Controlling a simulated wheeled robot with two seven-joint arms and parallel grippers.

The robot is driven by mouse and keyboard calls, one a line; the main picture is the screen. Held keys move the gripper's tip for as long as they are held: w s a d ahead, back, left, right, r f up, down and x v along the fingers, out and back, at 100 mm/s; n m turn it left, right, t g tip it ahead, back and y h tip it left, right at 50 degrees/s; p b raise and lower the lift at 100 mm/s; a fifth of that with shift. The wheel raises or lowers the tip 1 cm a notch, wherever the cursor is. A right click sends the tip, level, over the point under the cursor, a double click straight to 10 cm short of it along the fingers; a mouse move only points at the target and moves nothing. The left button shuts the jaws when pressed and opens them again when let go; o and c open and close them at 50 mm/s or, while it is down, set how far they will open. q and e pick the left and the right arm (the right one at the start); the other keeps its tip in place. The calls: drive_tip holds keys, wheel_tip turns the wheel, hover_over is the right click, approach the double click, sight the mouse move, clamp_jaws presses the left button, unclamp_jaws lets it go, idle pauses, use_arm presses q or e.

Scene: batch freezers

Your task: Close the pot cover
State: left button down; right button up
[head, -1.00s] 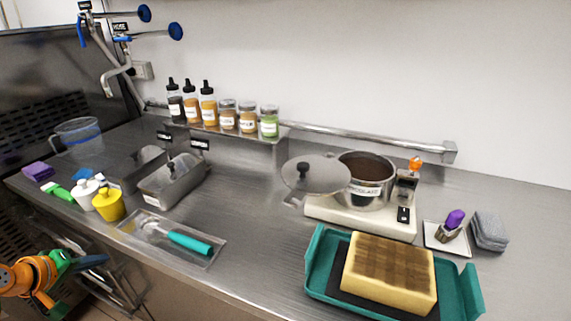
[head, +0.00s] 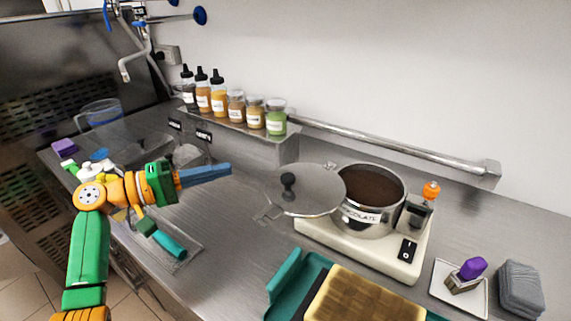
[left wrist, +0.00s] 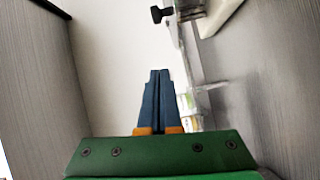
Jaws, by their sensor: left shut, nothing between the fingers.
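The steel pot (head: 372,200) holds dark brown contents and stands open on a cream warmer base (head: 362,247). Its label reads CHOCOLATE. The round grey pot cover (head: 318,196) with a black knob (head: 288,184) is out to the left of the pot, its right edge by the pot's rim. My left gripper (head: 230,170) is shut and empty above the counter, left of the cover and apart from it. In the left wrist view its blue fingers (left wrist: 158,85) are together, and a black knob (left wrist: 161,14) shows at the top. My right gripper is not in view.
Several bottles and jars (head: 220,97) stand on a shelf behind. A teal tray (head: 285,283) with a yellow-edged block (head: 362,295) is in front of the warmer. A purple-topped item (head: 472,268) and grey cloths (head: 521,288) are at right. Counter between gripper and cover is clear.

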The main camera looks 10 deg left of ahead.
sight(269, 185)
use_arm(q)
drive_tip(key=w+d+p, duration=0.1)
drive_tip(key=d+p, duration=0.1)
drive_tip(key=d, duration=0.1)
drive_tip(key=d+p, duration=0.2)
drive_tip(key=d, duration=0.1)
drive_tip(key=w+d+p, duration=0.1)
drive_tip(key=d+p, duration=0.1)
drive_tip(key=d, duration=0.1)
drive_tip(key=shift+w+d+f+p, duration=0.1)
drive_tip(key=shift+w+f+p, duration=0.1)
drive_tip(key=shift+w+p, duration=0.2)
drive_tip(key=shift+s+d+f, duration=0.1)
drive_tip(key=shift+s, duration=0.15)
drive_tip(key=shift+f, duration=0.15)
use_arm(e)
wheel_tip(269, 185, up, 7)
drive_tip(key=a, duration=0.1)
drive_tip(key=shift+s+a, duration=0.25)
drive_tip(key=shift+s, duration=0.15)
use_arm(q)
drive_tip(key=shift+w+d, duration=0.1)
drive_tip(key=shift+w, duration=0.1)
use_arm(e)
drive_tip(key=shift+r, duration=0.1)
